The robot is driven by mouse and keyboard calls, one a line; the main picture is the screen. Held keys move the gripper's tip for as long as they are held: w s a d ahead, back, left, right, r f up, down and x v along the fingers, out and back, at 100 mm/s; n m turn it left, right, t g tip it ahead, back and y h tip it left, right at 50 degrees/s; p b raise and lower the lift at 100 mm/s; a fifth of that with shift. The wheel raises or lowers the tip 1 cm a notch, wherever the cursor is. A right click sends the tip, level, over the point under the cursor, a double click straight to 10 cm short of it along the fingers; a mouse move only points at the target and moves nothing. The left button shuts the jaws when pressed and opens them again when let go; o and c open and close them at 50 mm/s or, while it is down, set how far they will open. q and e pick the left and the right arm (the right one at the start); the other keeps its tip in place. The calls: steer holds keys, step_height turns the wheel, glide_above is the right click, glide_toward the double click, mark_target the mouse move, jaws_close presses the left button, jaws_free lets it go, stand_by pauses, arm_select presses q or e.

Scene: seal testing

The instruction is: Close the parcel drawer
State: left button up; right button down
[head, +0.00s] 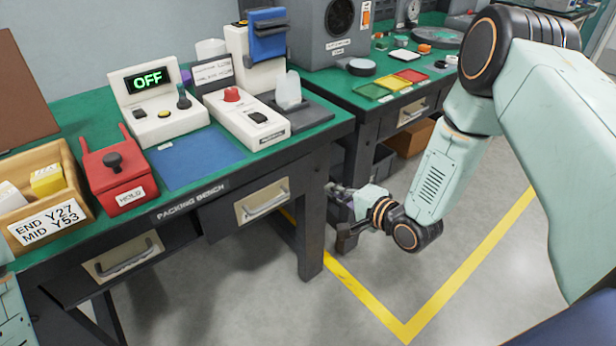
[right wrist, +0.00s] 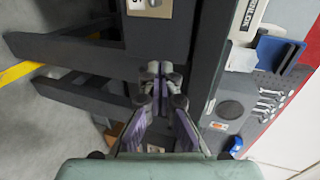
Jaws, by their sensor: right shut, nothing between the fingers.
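The packing bench has two dark drawers under its top, each with a cream plate and a bar handle: a left drawer (head: 122,258) and a right drawer (head: 262,200). No parcel label is readable on either, and how far each stands out is hard to tell. My right gripper (head: 338,205) is low, right of the right drawer and the bench leg, apart from both handles. In the right wrist view its fingers (right wrist: 161,75) are together and empty, with part of a cream plate (right wrist: 150,6) at the top edge. My left gripper is out of view.
The packing bench (head: 330,128) carries a red box, control boxes and a wooden bin (head: 70,160). A dark bench leg (head: 312,225) stands left of my right gripper. A second bench (head: 330,82) stands behind. The floor inside the yellow line (head: 365,300) is clear.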

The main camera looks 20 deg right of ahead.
steer(key=b, duration=0.3)
glide_toward(300, 167)
steer(key=w+f, duration=0.1)
steer(key=w+a+f, duration=0.1)
steer(key=w, duration=0.1)
steer(key=w+a+f, duration=0.1)
steer(key=shift+w+f, duration=0.25)
steer(key=shift+f, duration=0.1)
steer(key=shift+w+a, duration=0.1)
steer(key=shift+w, duration=0.55)
steer(key=shift+w+a, duration=0.1)
steer(key=w, duration=0.1)
steer(key=w+a+b, duration=0.1)
steer(key=w, duration=0.1)
steer(key=w+b, duration=0.1)
steer(key=shift+w+a, duration=0.35)
steer(key=shift+w, duration=0.05)
steer(key=shift+r, duration=0.2)
